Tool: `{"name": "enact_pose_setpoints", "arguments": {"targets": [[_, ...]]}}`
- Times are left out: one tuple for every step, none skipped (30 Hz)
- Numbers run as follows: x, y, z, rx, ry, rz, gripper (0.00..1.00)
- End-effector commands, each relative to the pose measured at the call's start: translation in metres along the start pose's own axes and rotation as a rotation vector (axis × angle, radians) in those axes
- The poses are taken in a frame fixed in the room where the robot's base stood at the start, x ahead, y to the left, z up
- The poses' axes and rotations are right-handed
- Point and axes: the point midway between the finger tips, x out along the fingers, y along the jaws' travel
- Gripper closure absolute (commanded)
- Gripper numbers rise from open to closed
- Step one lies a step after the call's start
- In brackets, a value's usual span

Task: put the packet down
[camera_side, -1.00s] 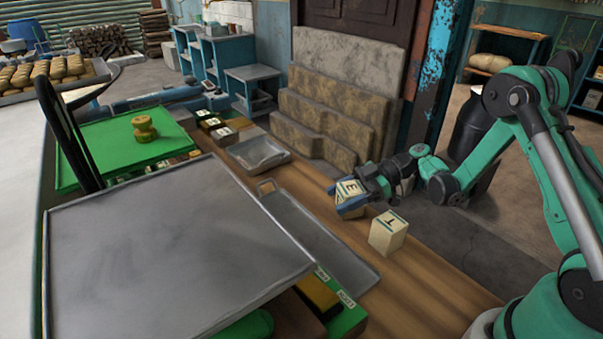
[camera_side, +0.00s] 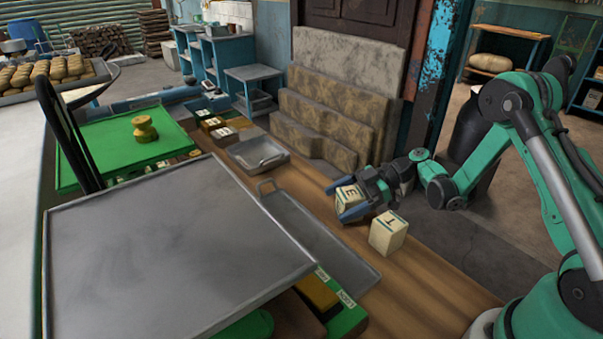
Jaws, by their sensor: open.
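A cream packet marked E (camera_side: 348,198) rests on the wooden table near its far right edge. My gripper (camera_side: 352,203) is open around it, with one blue finger in front of the packet and the other behind it. I cannot tell whether either finger touches it. A second cream packet, marked with a T-like letter (camera_side: 387,233), stands on the table just to the right and nearer the camera, close to my gripper.
A long grey metal tray (camera_side: 318,240) lies left of the packets. A small metal pan (camera_side: 258,154) sits farther back, with several small blocks (camera_side: 222,129) beyond it. A large grey sheet (camera_side: 170,250) fills the front left. Bare wood (camera_side: 420,285) shows at the front right.

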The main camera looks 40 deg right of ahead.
Motion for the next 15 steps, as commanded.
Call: {"name": "enact_pose_setpoints", "arguments": {"targets": [[-0.007, 0.001, 0.0, 0.002, 0.0, 0.004, 0.1], [-0.012, 0.001, 0.001, 0.003, 0.0, 0.004, 0.1], [-0.019, 0.001, 0.001, 0.003, -0.001, 0.006, 0.1], [-0.026, 0.001, 0.001, 0.003, 0.0, 0.006, 0.1], [-0.033, 0.001, 0.001, 0.003, 0.0, 0.007, 0.1], [-0.042, 0.001, 0.001, 0.004, -0.001, 0.007, 0.1], [-0.05, 0.001, 0.001, 0.004, -0.001, 0.007, 0.1], [-0.057, 0.001, 0.001, 0.003, -0.001, 0.007, 0.1], [-0.066, 0.001, 0.001, 0.003, -0.001, 0.006, 0.1], [-0.073, 0.001, 0.001, 0.004, -0.001, 0.007, 0.1], [-0.079, 0.001, 0.001, 0.003, -0.001, 0.005, 0.1], [-0.087, 0.001, 0.001, 0.003, 0.0, 0.006, 0.1], [-0.092, 0.0, 0.001, 0.003, 0.0, 0.004, 0.1], [-0.097, 0.001, 0.001, 0.003, 0.0, 0.005, 0.1], [-0.103, 0.001, 0.001, 0.003, 0.0, 0.003, 0.1]]}}
